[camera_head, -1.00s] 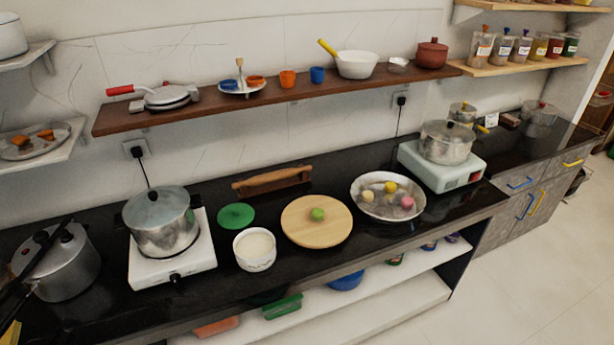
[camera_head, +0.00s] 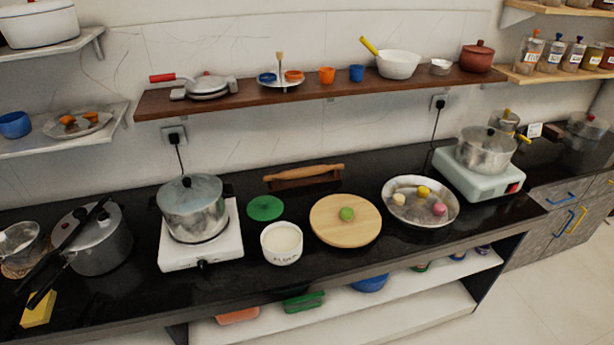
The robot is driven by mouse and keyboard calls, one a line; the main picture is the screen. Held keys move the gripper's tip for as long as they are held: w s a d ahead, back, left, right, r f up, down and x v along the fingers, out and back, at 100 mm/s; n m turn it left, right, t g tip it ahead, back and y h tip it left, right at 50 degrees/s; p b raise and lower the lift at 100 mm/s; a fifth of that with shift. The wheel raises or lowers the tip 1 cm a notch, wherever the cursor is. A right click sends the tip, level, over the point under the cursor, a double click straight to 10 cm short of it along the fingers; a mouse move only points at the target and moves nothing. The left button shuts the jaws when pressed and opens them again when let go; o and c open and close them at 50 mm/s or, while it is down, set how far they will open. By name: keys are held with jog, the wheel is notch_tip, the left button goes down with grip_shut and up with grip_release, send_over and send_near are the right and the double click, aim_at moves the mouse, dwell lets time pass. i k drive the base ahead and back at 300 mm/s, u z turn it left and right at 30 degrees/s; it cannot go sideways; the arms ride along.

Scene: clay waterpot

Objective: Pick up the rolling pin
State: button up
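The wooden rolling pin (camera_head: 304,173) lies lengthwise near the back of the black countertop, close to the wall. A darker brown shape just below it looks like a stand, but I cannot tell for sure. It is behind the green lid and the round wooden board (camera_head: 330,234), and apart from both. A small green ball (camera_head: 347,214) sits on the board. My gripper is not in view.
A white pot (camera_head: 282,245) and green lid (camera_head: 265,208) stand in front of the pin. A stove with a steel pot (camera_head: 193,212) is left, a bowl of coloured balls (camera_head: 452,214) right. A brown shelf (camera_head: 300,94) hangs above.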

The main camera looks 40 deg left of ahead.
aim_at(317, 170)
jog(key=u, duration=0.05)
jog(key=i, duration=0.5)
jog(key=u, duration=4)
jog(key=i, duration=0.15)
jog(key=z, duration=2.15)
jog(key=k, duration=0.1)
jog(key=u, duration=1.45)
jog(key=i, duration=0.55)
